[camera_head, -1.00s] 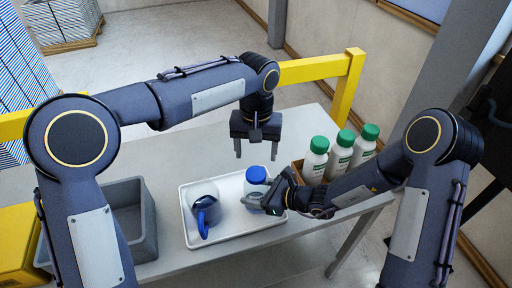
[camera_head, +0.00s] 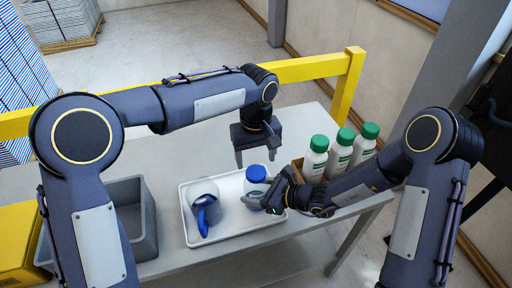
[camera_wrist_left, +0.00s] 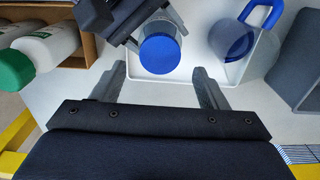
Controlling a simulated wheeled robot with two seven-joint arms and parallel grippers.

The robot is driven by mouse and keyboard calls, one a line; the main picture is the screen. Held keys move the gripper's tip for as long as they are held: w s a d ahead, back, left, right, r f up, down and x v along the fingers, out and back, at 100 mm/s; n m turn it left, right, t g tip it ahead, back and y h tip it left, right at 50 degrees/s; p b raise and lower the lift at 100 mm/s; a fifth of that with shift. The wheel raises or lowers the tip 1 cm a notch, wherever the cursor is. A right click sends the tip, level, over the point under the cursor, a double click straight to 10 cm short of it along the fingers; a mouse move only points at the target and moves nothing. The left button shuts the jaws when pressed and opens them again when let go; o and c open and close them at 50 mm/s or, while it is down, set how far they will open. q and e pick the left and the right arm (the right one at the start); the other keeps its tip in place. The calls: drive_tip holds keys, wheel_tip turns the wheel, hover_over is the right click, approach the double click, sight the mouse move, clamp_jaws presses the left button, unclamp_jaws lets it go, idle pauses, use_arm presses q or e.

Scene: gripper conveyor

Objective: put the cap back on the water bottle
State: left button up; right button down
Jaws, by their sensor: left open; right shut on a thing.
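The water bottle (camera_head: 254,188) stands upright on the white tray, with its blue cap (camera_head: 256,173) on its top. Whether the cap is fully tightened cannot be told. My right gripper (camera_head: 260,197) is shut on the bottle's body from the right, below the cap. My left gripper (camera_head: 255,160) is open and empty, pointing down above and behind the bottle, apart from it. In the left wrist view the cap (camera_wrist_left: 160,53) shows between and beyond the open left fingers (camera_wrist_left: 159,70), and hides much of the bottle.
A clear jug with a blue handle (camera_head: 207,207) is on the tray (camera_head: 232,229), left of the bottle. A grey bin (camera_head: 148,222) stands further left. Several green-capped bottles (camera_head: 342,155) stand in a wooden crate (camera_head: 297,170) at right. A yellow rail (camera_head: 345,85) runs behind the table.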

sight(256, 172)
use_arm(q)
drive_tip(key=shift+f, duration=2.45)
drive_tip(key=c, duration=1)
drive_tip(key=m, duration=1.7)
drive_tip(key=shift+m, duration=0.4)
drive_tip(key=o, duration=1.1)
drive_tip(key=shift+c, duration=0.2)
